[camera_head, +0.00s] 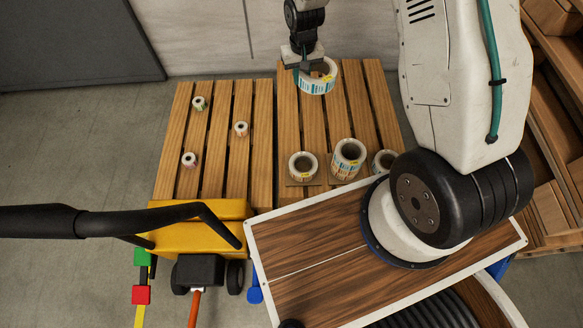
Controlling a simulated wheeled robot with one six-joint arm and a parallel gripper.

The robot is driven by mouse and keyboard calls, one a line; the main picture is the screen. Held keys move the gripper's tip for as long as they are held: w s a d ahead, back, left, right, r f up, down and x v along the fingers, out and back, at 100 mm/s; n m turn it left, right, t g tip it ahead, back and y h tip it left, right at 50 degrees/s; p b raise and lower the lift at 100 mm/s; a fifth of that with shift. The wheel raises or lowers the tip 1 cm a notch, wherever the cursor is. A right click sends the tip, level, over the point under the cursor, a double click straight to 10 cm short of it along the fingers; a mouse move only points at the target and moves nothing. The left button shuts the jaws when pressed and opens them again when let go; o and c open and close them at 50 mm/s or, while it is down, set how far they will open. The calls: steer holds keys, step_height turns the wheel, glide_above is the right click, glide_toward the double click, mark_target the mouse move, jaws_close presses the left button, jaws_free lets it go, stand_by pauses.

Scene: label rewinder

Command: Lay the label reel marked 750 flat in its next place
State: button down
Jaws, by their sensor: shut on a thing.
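My gripper (308,66) hangs over the back of the right wooden pallet (373,88) and is shut on the wall of a white label reel (316,87). The held reel has blue-green printing on its side and a small yellow tag on top; its number is too small to read. It looks level, axis upright. I cannot tell whether it touches the slats or hangs just above them. Near the front of this pallet stand three more reels: a low one (303,165) at left, a taller one (348,158) in the middle, and one (383,161) at right, partly hidden by my arm.
A left pallet (166,150) carries three small rolls (199,103), (241,128), (189,159). A yellow machine (190,238) with a black handle stands in front of it. A white-edged wooden top (300,290) lies in front. Stacked wood (558,110) stands at right. Slats behind the front reels are bare.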

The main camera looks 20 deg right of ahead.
steer(key=s+a+f+m, duration=0.35)
steer(key=s+f, duration=0.75)
steer(key=f, duration=0.4)
steer(key=s+a+f+m, duration=0.35)
steer(key=s+f, duration=0.75)
steer(key=f, duration=0.4)
steer(key=shift+n, duration=0.3)
steer(key=w, duration=0.5)
steer(key=w+d+f, duration=0.1)
steer(key=w, duration=0.8)
steer(key=shift+w+d+f, duration=0.35)
steer(key=shift+f, duration=0.05)
steer(key=shift+w+f, duration=0.2)
steer(key=shift+f, duration=0.7)
steer(key=shift+w+f, duration=0.15)
steer(key=shift+f, duration=0.75)
steer(key=shift+f, duration=0.1)
